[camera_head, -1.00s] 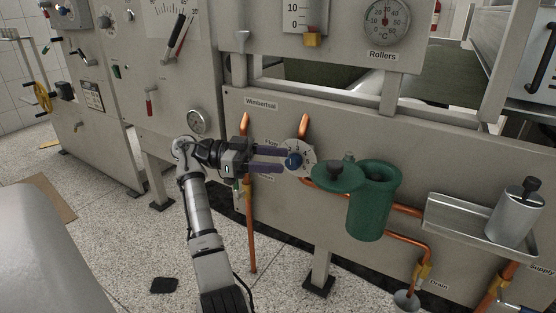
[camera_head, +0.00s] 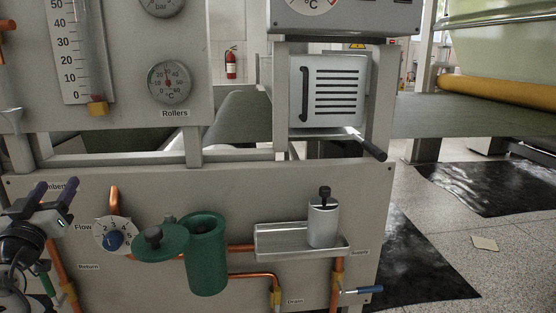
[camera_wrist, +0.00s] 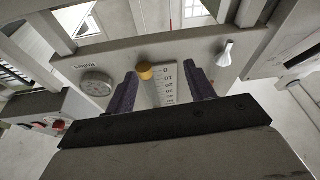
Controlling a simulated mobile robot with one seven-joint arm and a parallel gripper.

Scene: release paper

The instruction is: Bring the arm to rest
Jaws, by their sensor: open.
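My gripper (camera_head: 53,188) is at the left edge of the head view, its two purple fingers pointing up and apart. It is open, and nothing shows between the fingers. In the wrist view my gripper (camera_wrist: 160,80) has its fingers spread, with the panel's scale and its yellow knob (camera_wrist: 146,72) seen beyond the gap. The flow dial (camera_head: 112,236) with its blue knob is to the right of my gripper, clear of it. Most of my arm is outside the head view.
A green open pot (camera_head: 207,255) and its lid (camera_head: 160,242) are mounted on the panel. A metal tray (camera_head: 285,243) holds a silver canister (camera_head: 322,224). Copper pipes run below. A black mat (camera_head: 425,270) and speckled floor lie to the right.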

